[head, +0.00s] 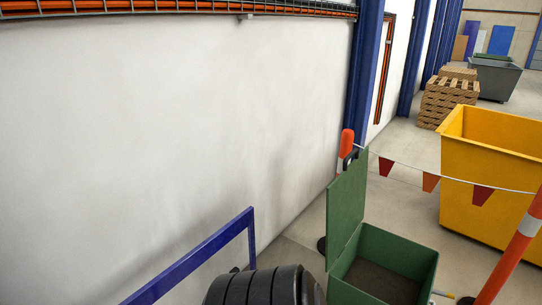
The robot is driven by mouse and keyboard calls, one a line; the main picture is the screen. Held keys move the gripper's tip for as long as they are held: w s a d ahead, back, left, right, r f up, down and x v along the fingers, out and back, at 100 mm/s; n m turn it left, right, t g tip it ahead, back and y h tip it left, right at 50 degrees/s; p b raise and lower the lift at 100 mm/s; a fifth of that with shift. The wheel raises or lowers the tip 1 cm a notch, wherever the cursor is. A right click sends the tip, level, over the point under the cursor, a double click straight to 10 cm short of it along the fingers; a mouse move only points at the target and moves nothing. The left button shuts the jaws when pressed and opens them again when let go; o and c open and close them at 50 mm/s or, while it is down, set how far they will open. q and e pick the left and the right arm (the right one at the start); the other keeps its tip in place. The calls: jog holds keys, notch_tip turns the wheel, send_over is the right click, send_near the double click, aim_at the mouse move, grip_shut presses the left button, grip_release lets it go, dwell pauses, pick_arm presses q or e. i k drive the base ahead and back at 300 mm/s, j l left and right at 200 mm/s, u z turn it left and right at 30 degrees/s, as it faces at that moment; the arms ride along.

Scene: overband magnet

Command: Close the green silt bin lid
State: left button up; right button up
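The green silt bin (403,246) stands on the floor at the lower right of the head view. Its green lid (347,208) is open and stands upright along the bin's left side, with a dark handle (350,158) at its top. The inside of the bin shows a dark grey-brown surface. The bin's lower front is cut off by the picture's bottom edge. Neither of my grippers is in view.
A blue rail (195,258) and black ribbed rollers (262,287) are left of the bin. Orange-white posts (512,250) and a pennant line (431,182) are near it. A yellow skip (492,178) stands behind right. A white wall (170,120) fills the left.

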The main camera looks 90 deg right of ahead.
aim_at(346, 195)
jog(key=z, duration=3.35)
jog(key=i+l, duration=0.35)
jog(key=i+l+u, duration=0.45)
jog(key=l+u, duration=0.25)
jog(key=i+l+u, duration=0.15)
jog(key=l+u, duration=0.2)
